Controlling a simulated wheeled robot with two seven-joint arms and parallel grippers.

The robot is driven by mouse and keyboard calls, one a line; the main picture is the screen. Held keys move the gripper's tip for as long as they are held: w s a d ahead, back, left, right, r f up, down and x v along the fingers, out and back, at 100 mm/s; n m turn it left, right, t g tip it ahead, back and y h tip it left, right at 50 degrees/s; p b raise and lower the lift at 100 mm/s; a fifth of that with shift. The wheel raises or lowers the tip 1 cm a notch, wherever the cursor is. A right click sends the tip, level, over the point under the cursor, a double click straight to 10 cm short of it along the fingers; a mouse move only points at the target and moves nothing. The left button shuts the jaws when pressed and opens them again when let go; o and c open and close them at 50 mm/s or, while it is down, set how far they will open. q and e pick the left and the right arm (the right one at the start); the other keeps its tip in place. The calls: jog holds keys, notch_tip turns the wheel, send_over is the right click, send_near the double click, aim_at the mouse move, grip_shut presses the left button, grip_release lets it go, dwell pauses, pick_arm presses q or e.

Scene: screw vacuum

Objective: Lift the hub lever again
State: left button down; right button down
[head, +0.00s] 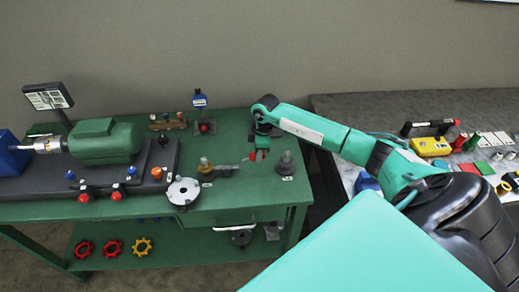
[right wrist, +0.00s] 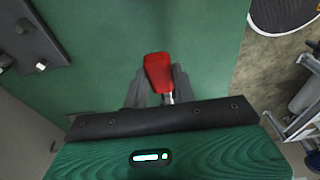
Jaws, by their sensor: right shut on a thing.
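The hub lever (head: 229,166) is a thin grey bar that runs right from a small hub with a yellowish top (head: 205,166) on the green bench. Its red handle (head: 252,156) is at the right end. In the right wrist view the red handle (right wrist: 158,72) lies between the dark fingers. My right gripper (head: 260,153) is shut on this handle, low over the bench. The fingers also show in the right wrist view (right wrist: 160,88). How far the lever is tilted is hard to tell. My left gripper is not in view.
A grey knob-like post (head: 286,164) stands just right of my right gripper. A green motor (head: 104,142) stands on the left. A grey table (head: 400,105) with several parts is on the right.

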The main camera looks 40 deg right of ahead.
jog(key=shift+w+a+r+h, duration=0.15)
jog(key=shift+a+r+h, duration=0.15)
jog(key=shift+r, duration=0.1)
jog(key=shift+d, duration=0.15)
jog(key=c, duration=1.1)
grip_release()
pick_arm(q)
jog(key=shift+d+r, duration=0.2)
pick_arm(e)
jog(key=shift+r, duration=0.1)
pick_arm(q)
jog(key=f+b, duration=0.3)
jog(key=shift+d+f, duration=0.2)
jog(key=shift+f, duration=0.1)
pick_arm(e)
jog(key=r, duration=1.3)
jog(key=shift+s+d+r, duration=0.3)
jog(key=shift+d, duration=0.1)
